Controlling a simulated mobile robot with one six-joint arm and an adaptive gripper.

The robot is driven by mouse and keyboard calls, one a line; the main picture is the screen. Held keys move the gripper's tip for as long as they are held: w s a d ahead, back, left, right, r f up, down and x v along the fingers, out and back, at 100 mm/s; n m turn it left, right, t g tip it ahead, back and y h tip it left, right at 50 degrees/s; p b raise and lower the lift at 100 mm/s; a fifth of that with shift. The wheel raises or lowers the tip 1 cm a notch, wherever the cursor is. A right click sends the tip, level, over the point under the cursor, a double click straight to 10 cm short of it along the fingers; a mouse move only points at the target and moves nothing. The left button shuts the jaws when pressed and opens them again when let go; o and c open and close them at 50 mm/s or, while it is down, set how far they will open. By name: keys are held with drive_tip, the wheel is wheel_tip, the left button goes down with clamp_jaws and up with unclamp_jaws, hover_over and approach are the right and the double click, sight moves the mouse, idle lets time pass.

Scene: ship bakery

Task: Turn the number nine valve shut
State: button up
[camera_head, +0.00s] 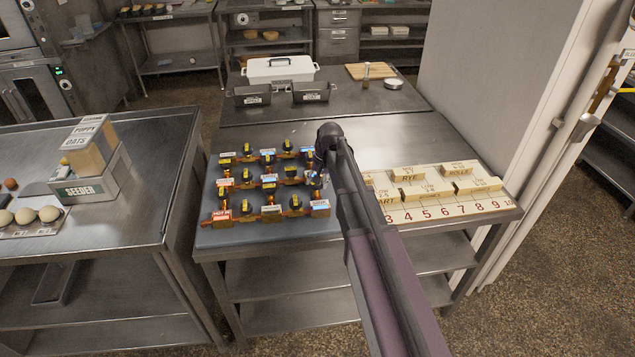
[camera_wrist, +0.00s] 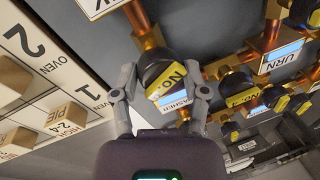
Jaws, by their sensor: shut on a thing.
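A grid of brass valves with black knobs (camera_head: 290,172) stands on the grey board (camera_head: 240,237); each knob has a yellow stripe. Their numbers are too small to read in the head view. In the wrist view my gripper (camera_wrist: 164,92) is shut on a black valve knob (camera_wrist: 160,70), one finger on each side. Its yellow stripe reads "NO." and I cannot make out the number. A white plate reading "WASHER" (camera_wrist: 173,100) is by this knob. In the head view my arm hides this valve.
Neighbouring valves, one by an "URN" plate (camera_wrist: 284,67), stand close to the right in the wrist view. A numbered board with wooden blocks (camera_head: 425,212) lies right of the valves. A white lidded dish (camera_head: 280,68) and dark tins (camera_head: 252,96) stand behind.

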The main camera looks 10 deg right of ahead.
drive_tip(key=m, duration=0.5)
drive_tip(key=shift+s+t, duration=0.15)
drive_tip(key=shift+t, duration=0.25)
drive_tip(key=shift+m+h, duration=0.3)
drive_tip(key=o, duration=1.1)
drive_tip(key=shift+o, duration=0.2)
drive_tip(key=shift+n, duration=0.5)
